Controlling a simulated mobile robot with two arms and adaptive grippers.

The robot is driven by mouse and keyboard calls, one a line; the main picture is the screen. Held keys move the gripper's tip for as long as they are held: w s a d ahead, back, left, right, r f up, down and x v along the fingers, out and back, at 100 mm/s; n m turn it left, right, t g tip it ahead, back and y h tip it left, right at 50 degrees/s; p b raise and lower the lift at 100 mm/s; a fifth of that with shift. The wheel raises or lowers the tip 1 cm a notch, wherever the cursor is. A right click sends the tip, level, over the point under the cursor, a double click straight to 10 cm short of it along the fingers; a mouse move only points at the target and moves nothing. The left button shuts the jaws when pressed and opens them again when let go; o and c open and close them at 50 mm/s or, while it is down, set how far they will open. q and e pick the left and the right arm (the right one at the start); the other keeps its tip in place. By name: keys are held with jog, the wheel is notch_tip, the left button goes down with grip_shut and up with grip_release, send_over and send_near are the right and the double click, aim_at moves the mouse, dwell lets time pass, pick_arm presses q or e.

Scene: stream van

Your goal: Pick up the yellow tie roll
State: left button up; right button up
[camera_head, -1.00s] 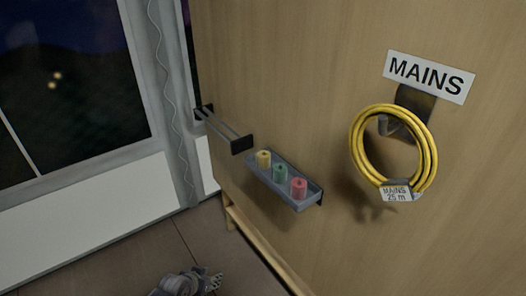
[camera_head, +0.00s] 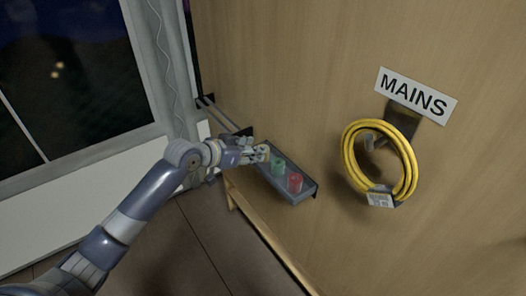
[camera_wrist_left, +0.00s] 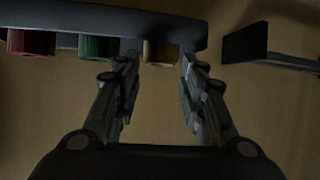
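The yellow tie roll (camera_head: 264,151) stands at the left end of a small grey tray (camera_head: 301,196) on the wooden wall, mostly covered by my left gripper (camera_head: 262,155) in the head view. In the left wrist view, the yellow roll (camera_wrist_left: 160,53) shows between the two spread fingers of the left gripper (camera_wrist_left: 159,62). The fingers are open, one on each side of the roll, with visible gaps. The tray (camera_wrist_left: 160,27) hides part of the roll there. My right gripper is not in view.
A green roll (camera_head: 278,166) and a red roll (camera_head: 295,182) stand in the same tray. A rail with a dark end block (camera_wrist_left: 245,47) is close beside the gripper. A yellow cable coil (camera_head: 348,160) hangs to the right under a MAINS sign (camera_head: 415,95).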

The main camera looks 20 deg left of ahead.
pick_arm(q)
jog(key=shift+w+d+f, duration=0.15)
jog(key=shift+w, duration=0.15)
jog(key=p+x, duration=0.2)
jog(key=x, duration=0.2)
jog(key=shift+f, duration=0.15)
jog(key=shift+w+d+f, duration=0.2)
jog(key=shift+f, duration=0.05)
jog(key=c, duration=0.7)
